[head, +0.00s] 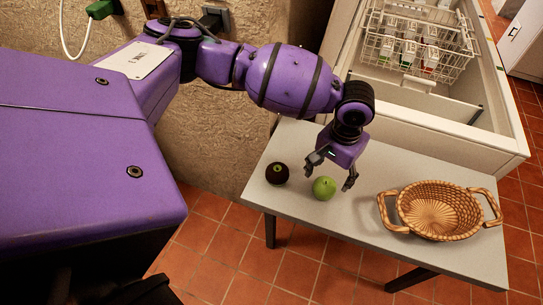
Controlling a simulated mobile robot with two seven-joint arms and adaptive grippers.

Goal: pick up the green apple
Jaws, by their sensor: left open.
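The green apple (324,188) rests on the grey table (345,222), left of its middle. My left gripper (332,178) is open, with its fingers pointing down around or just above the apple. One finger shows to the left of the apple and one to the right. I cannot tell whether either finger touches it. My right gripper is not in view.
A dark round fruit (277,174) sits on the table just left of the apple. A wicker basket (437,210) with two handles stands on the right part of the table, looking empty. Behind the table is an open chest with a wire rack (418,42) holding jars.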

